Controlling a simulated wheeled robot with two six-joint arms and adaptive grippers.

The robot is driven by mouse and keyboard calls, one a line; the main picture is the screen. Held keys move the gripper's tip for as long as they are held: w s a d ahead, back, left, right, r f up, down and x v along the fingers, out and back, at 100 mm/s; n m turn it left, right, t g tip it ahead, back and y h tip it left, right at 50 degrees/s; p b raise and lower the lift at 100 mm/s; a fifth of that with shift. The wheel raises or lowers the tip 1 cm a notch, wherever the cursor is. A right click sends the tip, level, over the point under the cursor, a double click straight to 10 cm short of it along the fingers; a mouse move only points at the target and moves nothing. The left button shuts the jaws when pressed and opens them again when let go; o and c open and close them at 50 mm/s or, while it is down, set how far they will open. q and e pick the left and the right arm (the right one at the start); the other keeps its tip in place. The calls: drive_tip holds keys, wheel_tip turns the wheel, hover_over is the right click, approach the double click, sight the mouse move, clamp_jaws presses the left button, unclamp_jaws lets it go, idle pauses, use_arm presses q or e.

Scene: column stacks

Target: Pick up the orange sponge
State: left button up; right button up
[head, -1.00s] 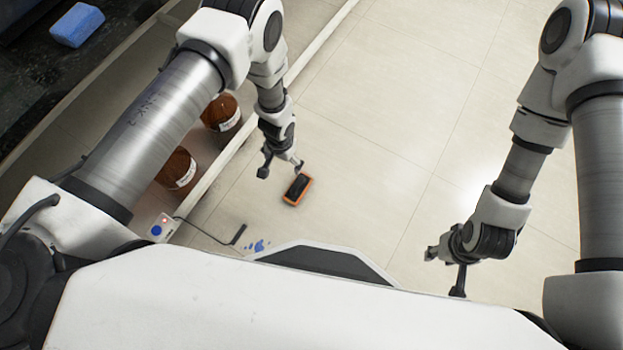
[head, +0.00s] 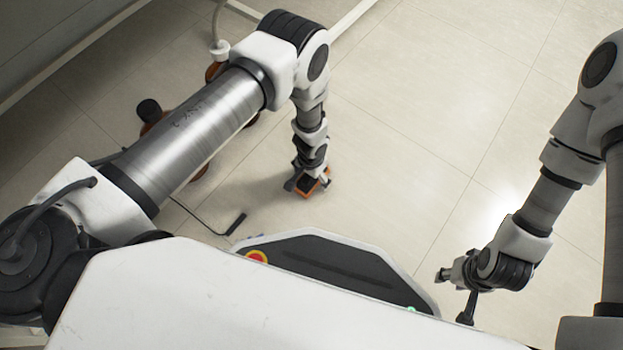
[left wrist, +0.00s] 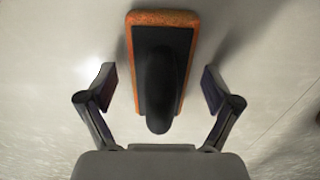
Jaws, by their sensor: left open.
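The orange sponge (head: 308,190) lies on the floor below my left gripper; it has an orange body with a black top and a black handle. In the left wrist view the sponge (left wrist: 160,60) is upper middle, its near end between the open fingers. My left gripper (head: 307,187) is open, with a finger on either side of the sponge and clear gaps to both; its fingers also show in the left wrist view (left wrist: 160,88). In the head view the gripper partly hides the sponge.
Brown-orange round objects (head: 152,125) are partly hidden behind my left arm. The tiled floor right of the sponge is clear.

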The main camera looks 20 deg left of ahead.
use_arm(q)
drive_tip(key=shift+r, duration=0.15)
drive_tip(key=c, duration=1.4)
drive_tip(key=shift+c, duration=0.2)
use_arm(e)
drive_tip(key=shift+r, duration=0.15)
